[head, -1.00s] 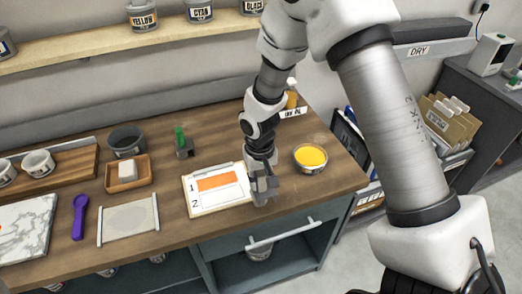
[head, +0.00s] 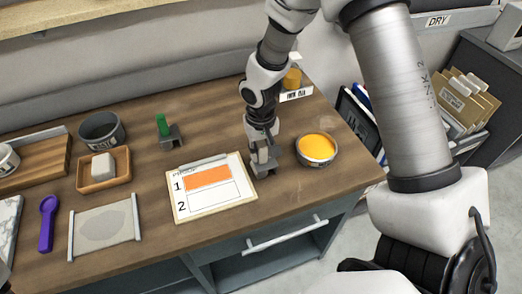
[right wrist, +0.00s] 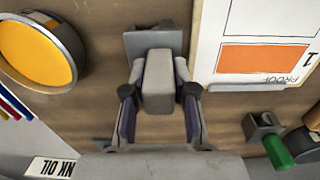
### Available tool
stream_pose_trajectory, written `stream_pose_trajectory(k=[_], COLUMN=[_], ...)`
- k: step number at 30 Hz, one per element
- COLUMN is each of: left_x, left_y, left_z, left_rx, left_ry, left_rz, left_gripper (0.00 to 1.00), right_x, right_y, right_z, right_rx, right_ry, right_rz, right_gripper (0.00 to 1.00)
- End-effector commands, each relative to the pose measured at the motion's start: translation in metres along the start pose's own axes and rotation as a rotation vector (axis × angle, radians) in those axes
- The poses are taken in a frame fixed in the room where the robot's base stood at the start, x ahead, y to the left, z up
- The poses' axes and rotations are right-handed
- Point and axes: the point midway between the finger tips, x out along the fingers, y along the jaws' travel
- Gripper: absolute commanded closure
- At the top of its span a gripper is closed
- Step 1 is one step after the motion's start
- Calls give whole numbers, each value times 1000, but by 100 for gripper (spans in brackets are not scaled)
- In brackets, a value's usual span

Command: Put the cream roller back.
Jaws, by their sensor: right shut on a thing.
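My right gripper (head: 262,158) is shut on the cream roller (right wrist: 158,78), whose pale block-like end shows between the two fingers in the right wrist view. A dark grey stand (right wrist: 150,43) shows behind the roller there, just right of the proof card (head: 213,204) in the head view. I cannot tell whether the roller touches the stand. The green roller (head: 163,125) sits in its own grey stand (head: 173,140) behind the card.
A tub of yellow-orange ink (head: 317,148) stands close to the right of my gripper. An ink oil holder (head: 296,94) is behind it. A wooden tray with a pale block (head: 103,165), a dark pot (head: 102,130) and a purple spoon (head: 47,222) are at left.

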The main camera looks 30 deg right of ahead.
Motion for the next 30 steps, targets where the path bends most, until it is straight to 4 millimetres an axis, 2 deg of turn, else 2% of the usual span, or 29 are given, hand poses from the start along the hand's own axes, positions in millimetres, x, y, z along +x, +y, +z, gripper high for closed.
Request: stream_pose_trajectory(k=[9,10,11,12,22,24,26,30], left_x=[9,8,8,8,3,-6,0,4], left_y=[0,0,0,0,0,0,0,0], left_z=[0,0,0,0,0,1,0,0], left_rx=[0,0,0,0,0,0,0,0], left_ry=[-1,-1,-1,-1,-1,-1,0,-1], left_rz=[0,0,0,0,0,0,0,0], left_gripper=[60,60,60,60,60,60,60,60], right_x=[14,13,13,13,5,-6,-12,-48], right_y=[0,0,0,0,0,0,0,0], right_z=[3,3,3,3,1,0,0,-1], right_rx=[-1,0,-1,0,0,-1,0,0], right_ry=[-8,-9,-9,-8,-3,-1,1,5], right_rz=[2,2,2,2,1,1,1,0], right_gripper=[100,63,52,48,48,48,48,48])
